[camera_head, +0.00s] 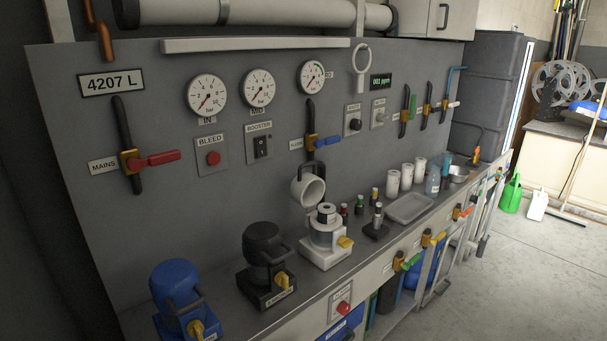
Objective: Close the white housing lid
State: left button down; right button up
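The white housing (326,243) stands on the counter, third in a row after a blue and a black one. Its white lid (308,190), with a dark handle, is tilted up behind and above it, so the housing is open. A pale cylinder with a dark top (326,213) shows inside the open housing. A yellow tap (345,242) sits on the front of its base. Neither of my grippers is in view.
The black housing (265,250) and blue housing (177,290) stand to the left with lids down. Small bottles (360,203), a grey tray (410,208) and white cups (393,182) stand to the right. Gauges and valves, including the blue-handled valve (326,141), are on the panel behind.

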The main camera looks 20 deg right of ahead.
aim_at(307, 190)
jog(key=l, duration=0.35)
jog(key=i+l, duration=0.4)
jog(key=l, duration=0.15)
jog(key=i+j, duration=0.1)
jog(key=i, duration=0.4)
